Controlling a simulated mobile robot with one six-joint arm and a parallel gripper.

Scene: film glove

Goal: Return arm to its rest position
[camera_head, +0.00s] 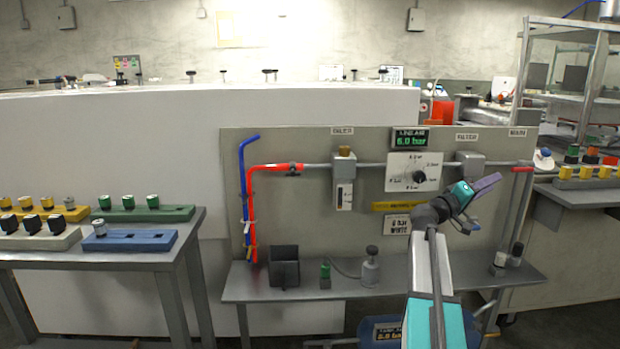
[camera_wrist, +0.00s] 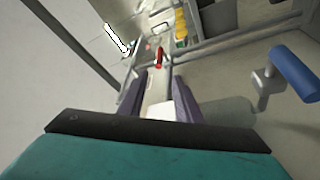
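My arm rises at the lower right of the head view, with a white and teal link in front of the bench. My gripper (camera_head: 488,182) is raised in front of the right part of the pneumatic panel (camera_head: 300,215), its purple fingers pointing right and slightly up. In the wrist view my gripper (camera_wrist: 159,82) shows two purple fingers standing apart. I see no held object between them; a pale surface shows through the gap.
A grey bench (camera_head: 335,290) under the panel carries a black bin (camera_head: 285,267), a green-topped piece and a grey bottle (camera_head: 371,268). A left table (camera_head: 110,258) holds colored racks. Another rack (camera_head: 590,180) stands right. A blue tank (camera_head: 378,331) sits below the bench.

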